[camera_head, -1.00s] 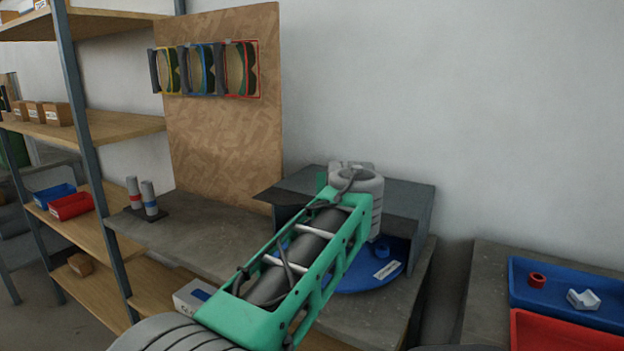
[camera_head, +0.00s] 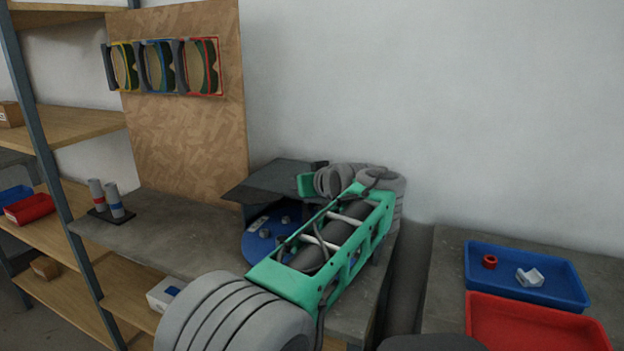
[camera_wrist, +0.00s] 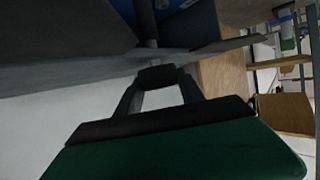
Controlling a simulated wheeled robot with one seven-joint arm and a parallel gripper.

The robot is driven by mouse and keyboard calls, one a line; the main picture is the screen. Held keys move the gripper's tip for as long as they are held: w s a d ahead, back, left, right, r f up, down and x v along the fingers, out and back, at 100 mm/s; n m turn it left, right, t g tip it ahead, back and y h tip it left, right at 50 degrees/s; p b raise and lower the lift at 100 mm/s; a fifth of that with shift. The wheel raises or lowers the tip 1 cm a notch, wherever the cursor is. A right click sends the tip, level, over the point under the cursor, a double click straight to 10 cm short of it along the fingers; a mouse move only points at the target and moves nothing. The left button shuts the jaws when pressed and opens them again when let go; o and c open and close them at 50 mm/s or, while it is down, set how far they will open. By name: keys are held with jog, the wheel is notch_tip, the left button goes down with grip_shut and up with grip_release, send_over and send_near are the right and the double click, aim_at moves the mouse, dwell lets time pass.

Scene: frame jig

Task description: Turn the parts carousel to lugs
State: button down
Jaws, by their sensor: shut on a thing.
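The parts carousel (camera_head: 257,250) is a blue disc under a dark grey hood (camera_head: 270,182) on the grey bench. Its left part shows, with a white label and several small grey parts on it. My arm covers its right part in the head view, and my gripper is hidden there. In the wrist view my gripper (camera_wrist: 157,76) has its dark fingers closed together at the end of a thin grey post (camera_wrist: 149,28). A bit of the blue carousel shows at the top of that view. The exact grip on the post is hard to see.
A blue tray (camera_head: 480,285) with a red ring and a white part stands on the right bench, with a red tray (camera_head: 535,325) in front. Two grey cylinders (camera_head: 105,198) stand on the bench at left. A wooden board (camera_head: 185,130) and shelving rise behind and left.

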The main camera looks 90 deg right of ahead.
jog(key=shift+r, duration=0.1)
jog(key=c, duration=0.7)
grip_release()
jog(key=v, duration=0.7)
jog(key=shift+s+a, duration=0.15)
jog(key=shift+a, duration=0.2)
jog(key=shift+r, duration=0.1)
